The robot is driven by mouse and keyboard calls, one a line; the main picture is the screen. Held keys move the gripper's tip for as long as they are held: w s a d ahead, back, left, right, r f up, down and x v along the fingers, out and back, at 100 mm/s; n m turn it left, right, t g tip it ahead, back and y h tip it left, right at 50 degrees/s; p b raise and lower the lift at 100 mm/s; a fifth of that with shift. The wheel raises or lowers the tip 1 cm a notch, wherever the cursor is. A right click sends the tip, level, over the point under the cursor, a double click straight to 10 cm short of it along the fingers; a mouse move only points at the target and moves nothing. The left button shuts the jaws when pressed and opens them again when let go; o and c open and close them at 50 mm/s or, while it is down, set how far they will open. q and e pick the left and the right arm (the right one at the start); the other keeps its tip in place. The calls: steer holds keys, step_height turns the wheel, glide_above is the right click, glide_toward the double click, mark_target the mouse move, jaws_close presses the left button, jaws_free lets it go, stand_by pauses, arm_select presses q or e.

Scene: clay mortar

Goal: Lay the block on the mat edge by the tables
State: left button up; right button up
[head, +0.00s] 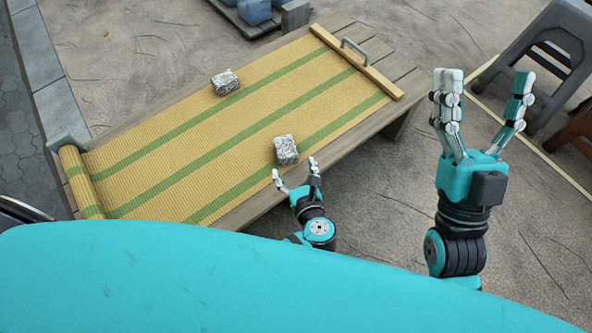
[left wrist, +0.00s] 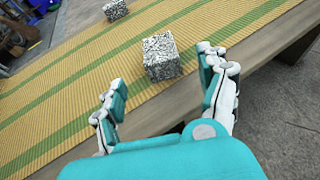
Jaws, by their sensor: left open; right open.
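A grey speckled block (head: 286,149) sits on the near long edge of the yellow mat with green stripes (head: 180,155). A second speckled block (head: 225,82) lies on the mat's far long edge. My left gripper (head: 296,172) is open just short of the near block, with a finger on each side of the space before it. In the left wrist view the near block (left wrist: 161,57) stands ahead between and beyond the open fingers, and the far block (left wrist: 115,10) is at the top. My right gripper (head: 484,98) is open and empty, raised right of the table.
The mat lies on a low wooden table (head: 340,137), with a wooden bar and metal handle (head: 356,50) at one end and a rolled end (head: 77,178) at the other. Stools (head: 535,50) stand at the right. Blue containers (head: 253,10) stand behind. Most of the mat is clear.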

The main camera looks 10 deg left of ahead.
arm_select(q)
steer(key=w+d+r+n+t+h, duration=0.2)
steer(key=d+r+n+h, duration=0.1)
steer(key=r+n+h, duration=0.45)
steer(key=w+d+r+n+t+h, duration=0.15)
steer(key=r+n+h, duration=0.25)
steer(key=r+n, duration=0.55)
steer(key=s+a+r+n+t, duration=0.2)
steer(key=r+n+t, duration=0.1)
steer(key=r, duration=0.5)
steer(key=s+a+r+n+t+h, duration=0.1)
steer(key=s+a+r+n+t, duration=0.2)
steer(key=r, duration=0.5)
steer(key=s+a+r+n+t, duration=0.2)
steer(key=r+n+t, duration=0.2)
steer(key=r, duration=0.5)
steer(key=shift+s+a+h, duration=0.35)
steer(key=shift+a, duration=0.05)
arm_select(e)
steer(key=shift+w+a+f+g+h, duration=0.1)
steer(key=shift+w+f+g+h, duration=0.3)
steer(key=shift+w+f+g, duration=0.4)
arm_select(q)
steer(key=shift+w, duration=0.1)
arm_select(e)
steer(key=shift+r, duration=0.1)
